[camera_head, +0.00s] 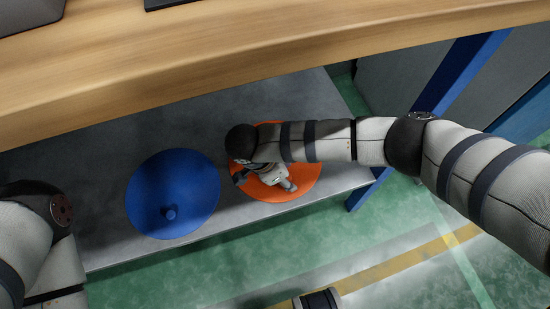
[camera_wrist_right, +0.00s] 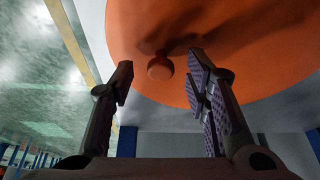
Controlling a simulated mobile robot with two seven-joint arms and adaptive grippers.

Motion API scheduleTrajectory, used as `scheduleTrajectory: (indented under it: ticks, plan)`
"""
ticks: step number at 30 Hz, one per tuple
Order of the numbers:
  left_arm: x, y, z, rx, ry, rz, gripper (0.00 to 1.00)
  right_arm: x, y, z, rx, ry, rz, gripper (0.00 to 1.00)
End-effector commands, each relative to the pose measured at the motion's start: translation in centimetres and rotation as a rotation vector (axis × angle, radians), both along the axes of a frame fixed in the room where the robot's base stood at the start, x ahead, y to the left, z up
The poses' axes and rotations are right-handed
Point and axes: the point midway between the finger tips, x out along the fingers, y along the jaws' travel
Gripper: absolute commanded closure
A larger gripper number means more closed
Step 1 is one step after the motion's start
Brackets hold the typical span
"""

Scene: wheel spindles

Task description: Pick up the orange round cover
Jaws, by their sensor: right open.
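The orange round cover (camera_head: 305,180) lies on the grey lower shelf, right of the middle in the head view. My right arm and hand hide part of it. My right gripper (camera_head: 265,182) is over the cover. In the right wrist view the orange cover (camera_wrist_right: 240,40) fills the top, and its small round knob (camera_wrist_right: 160,67) shows between and beyond the two fingertips. The right gripper (camera_wrist_right: 162,78) is open, with nothing held between its fingers. I cannot tell whether a finger touches the cover. My left arm shows at the left edge, but its gripper is out of view.
A blue round cover (camera_head: 175,190) with a knob lies left of the orange one on the grey shelf (camera_head: 100,245). The wooden tabletop (camera_head: 230,50) overhangs the shelf. A blue table leg (camera_head: 465,75) stands at the right. Green floor (camera_head: 240,260) lies in front.

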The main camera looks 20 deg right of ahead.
Motion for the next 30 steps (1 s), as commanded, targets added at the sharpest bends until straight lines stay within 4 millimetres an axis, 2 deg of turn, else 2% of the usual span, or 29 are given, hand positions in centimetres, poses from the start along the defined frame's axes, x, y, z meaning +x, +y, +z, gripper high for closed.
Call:
scheduleTrajectory:
  ticks: [7, 12, 13, 20, 23, 30]
  plan:
    - [0.0, 0.0, 0.0, 0.0, 0.001, 0.0, 0.67, 0.0, -0.1, -0.1, 0.001, -0.001, 0.0, 0.59]
    - [0.0, 0.0, 0.0, 0.0, 0.001, 0.0, 0.67, 0.0, -0.1, -0.1, 0.0, -0.001, 0.0, 0.98]
    - [0.0, 0.0, 0.0, 0.0, 0.001, 0.0, 0.67, 0.0, -0.1, -0.1, 0.0, -0.001, 0.0, 1.0]
    - [0.0, 0.0, 0.0, 0.0, 0.001, 0.0, 0.67, 0.1, 0.0, -0.1, 0.0, -0.002, 0.001, 1.0]
    - [0.1, 0.0, 0.2, 0.0, -0.003, 0.0, 0.67, 0.2, 0.0, 0.6, 0.001, -0.005, 0.001, 1.0]
    - [0.7, 0.0, 2.3, 0.001, -0.03, 0.0, 0.67, 0.3, -0.1, 6.8, 0.0, -0.01, 0.003, 1.0]
